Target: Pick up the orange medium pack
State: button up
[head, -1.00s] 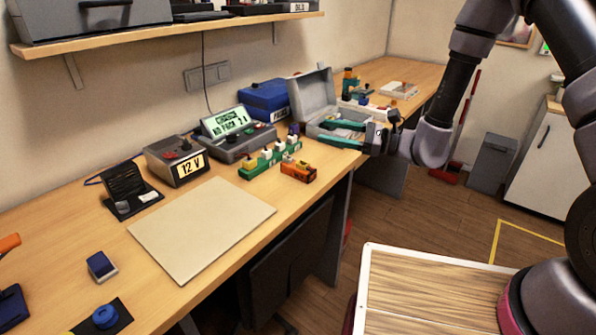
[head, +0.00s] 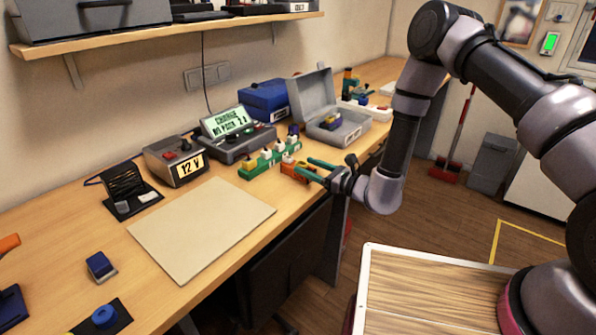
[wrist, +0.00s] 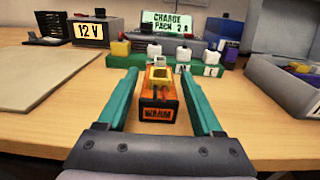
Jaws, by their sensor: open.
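The orange medium pack (head: 293,169) lies on the workbench near its front edge, in front of the green holder (head: 265,160). In the wrist view the orange pack (wrist: 159,103) has a yellow connector on top and a dark label on its near end. My gripper (head: 312,170) is open, with teal fingers, low over the bench edge. In the wrist view my gripper (wrist: 160,95) has one finger on each side of the pack, with a gap on both sides. In the head view the fingers partly hide the pack's right end.
The green holder with several small packs stands just behind the orange pack. A charger with a lit display (head: 230,122), a 12 V supply (head: 175,160) and an open grey case (head: 335,124) stand farther back. A beige mat (head: 200,228) lies to the left.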

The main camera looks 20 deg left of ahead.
jog(key=x, duration=0.4)
jog(key=shift+a, duration=0.1)
grip_shut()
jog(key=shift+r, duration=0.1)
dwell(1.2)
